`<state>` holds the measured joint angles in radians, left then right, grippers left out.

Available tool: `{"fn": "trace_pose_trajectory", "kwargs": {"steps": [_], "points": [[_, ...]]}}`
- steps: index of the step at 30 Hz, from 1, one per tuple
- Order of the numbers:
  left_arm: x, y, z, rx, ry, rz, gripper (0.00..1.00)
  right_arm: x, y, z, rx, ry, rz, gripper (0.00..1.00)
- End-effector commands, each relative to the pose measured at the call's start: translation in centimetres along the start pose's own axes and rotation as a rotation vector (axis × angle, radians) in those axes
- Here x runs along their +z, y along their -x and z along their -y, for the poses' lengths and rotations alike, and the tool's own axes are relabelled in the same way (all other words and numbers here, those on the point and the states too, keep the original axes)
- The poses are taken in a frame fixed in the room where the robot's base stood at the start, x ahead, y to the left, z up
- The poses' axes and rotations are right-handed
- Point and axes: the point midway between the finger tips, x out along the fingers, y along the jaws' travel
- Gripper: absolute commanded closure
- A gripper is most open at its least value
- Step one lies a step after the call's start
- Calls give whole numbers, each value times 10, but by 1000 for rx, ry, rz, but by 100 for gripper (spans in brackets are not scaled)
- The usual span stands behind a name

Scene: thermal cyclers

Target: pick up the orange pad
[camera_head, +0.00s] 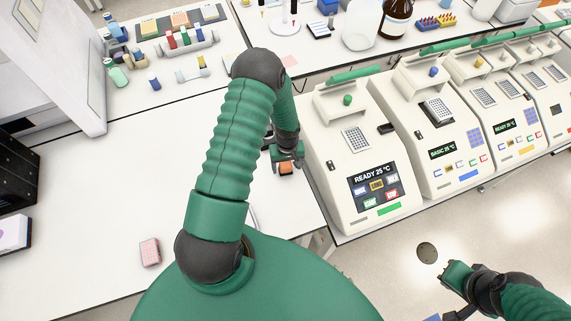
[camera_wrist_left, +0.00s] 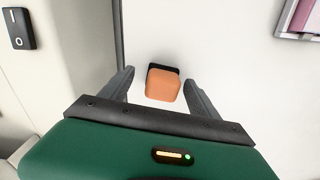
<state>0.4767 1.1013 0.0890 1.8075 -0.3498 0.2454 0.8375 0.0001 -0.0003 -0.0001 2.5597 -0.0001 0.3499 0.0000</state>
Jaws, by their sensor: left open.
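The orange pad (camera_wrist_left: 163,84) is a small rounded block with a dark part behind it, on the white table in the left wrist view. In the head view the orange pad (camera_head: 286,168) shows just under my left gripper (camera_head: 287,160), near the table's right edge. In the left wrist view my left gripper (camera_wrist_left: 160,85) is open, with one finger on each side of the pad.
A thermal cycler (camera_head: 345,150) stands close to the right of my left gripper, with more cyclers further right. A pink-topped box (camera_head: 150,252) lies on the table at front left. Bottles and tube racks stand at the back. The middle of the table is clear.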

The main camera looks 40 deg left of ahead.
Motion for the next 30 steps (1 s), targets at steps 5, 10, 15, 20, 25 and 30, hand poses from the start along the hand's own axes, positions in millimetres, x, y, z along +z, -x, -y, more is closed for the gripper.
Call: {"fn": "trace_pose_trajectory", "kwargs": {"steps": [5, 10, 15, 20, 25, 30], "points": [[-4, -14, 4, 3, 2, 4, 29, -1, 4, 0, 0, 0, 1, 100], [-5, -15, 5, 4, 3, 5, 33, 0, 3, 0, 0, 0, 1, 100], [-5, -14, 4, 3, 2, 4, 55, 0, 3, 0, 0, 0, 1, 100], [-4, -14, 4, 2, 2, 4, 76, -1, 3, 0, 0, 1, 1, 100], [-3, -13, 3, 1, 2, 2, 96, -1, 3, 0, 0, 0, 1, 100], [-4, -14, 4, 3, 2, 4, 96, -1, 3, 0, 0, 0, 1, 100]]}}
